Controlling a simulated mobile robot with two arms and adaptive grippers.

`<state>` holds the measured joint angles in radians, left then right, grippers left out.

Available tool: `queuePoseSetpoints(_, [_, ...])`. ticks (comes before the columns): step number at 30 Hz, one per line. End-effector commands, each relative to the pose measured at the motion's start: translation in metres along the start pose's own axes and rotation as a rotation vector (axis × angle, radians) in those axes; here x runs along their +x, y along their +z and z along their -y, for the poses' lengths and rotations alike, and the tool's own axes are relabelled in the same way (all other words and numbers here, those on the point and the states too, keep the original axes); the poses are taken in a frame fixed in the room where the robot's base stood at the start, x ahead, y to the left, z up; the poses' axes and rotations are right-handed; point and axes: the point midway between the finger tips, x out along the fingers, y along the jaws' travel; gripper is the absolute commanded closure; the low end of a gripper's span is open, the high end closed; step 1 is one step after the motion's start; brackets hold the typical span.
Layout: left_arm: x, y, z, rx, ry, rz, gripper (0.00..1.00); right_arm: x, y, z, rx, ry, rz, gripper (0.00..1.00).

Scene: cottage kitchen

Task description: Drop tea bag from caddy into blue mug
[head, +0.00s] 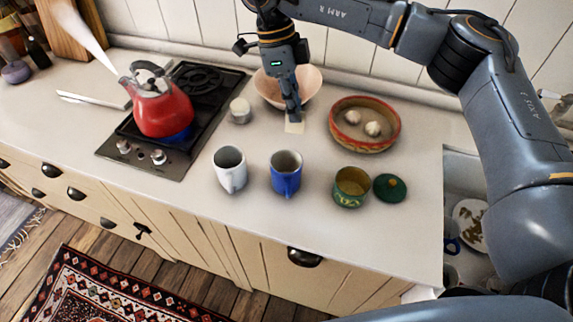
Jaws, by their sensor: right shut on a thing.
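My right gripper (293,112) is in the head view, pointing down above the counter behind the blue mug. It is shut on a small pale tea bag (295,127), which hangs below the fingertips. The blue mug (286,178) stands upright near the counter's front, nearer to me than the tea bag. The green and yellow caddy (350,191) stands open to the right of the mug. Its dark green lid (390,188) lies on the counter beside it. The caddy's contents are hard to make out. My left gripper is not in view.
A white mug (230,170) stands left of the blue one. A pink bowl (270,92) is behind my gripper. A round red-rimmed tray (338,138) holds garlic-like bulbs. A steaming red kettle (160,108) sits on the black stove (190,131). A small white-topped jar (240,111) stands nearby.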

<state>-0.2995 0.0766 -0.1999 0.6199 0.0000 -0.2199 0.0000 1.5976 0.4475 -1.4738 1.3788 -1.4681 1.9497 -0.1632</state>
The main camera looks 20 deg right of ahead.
Motion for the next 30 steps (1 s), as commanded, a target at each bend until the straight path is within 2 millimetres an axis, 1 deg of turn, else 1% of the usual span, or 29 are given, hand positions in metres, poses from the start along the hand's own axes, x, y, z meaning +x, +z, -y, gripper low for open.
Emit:
queuePoseSetpoints(5, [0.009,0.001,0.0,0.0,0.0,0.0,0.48,0.013,0.004,0.002,0.001,0.001,0.0,0.99])
queuePoseSetpoints(16, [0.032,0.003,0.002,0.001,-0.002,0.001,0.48,0.053,0.013,0.007,0.001,0.001,0.0,0.99])
queuePoseSetpoints(20, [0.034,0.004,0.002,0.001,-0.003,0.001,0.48,0.058,0.015,0.008,0.0,0.001,0.0,0.99])
queuePoseSetpoints(27, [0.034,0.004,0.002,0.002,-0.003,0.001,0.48,0.057,0.015,0.008,0.0,0.0,0.0,0.99])
queuePoseSetpoints(28, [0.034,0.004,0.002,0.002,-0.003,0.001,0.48,0.057,0.015,0.008,0.0,0.0,0.0,0.87])
queuePoseSetpoints(29, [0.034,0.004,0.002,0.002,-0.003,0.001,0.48,0.057,0.015,0.008,0.0,0.0,0.0,0.81])
queuePoseSetpoints(30, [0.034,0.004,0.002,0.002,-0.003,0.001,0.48,0.057,0.015,0.008,0.0,0.0,0.0,0.73])
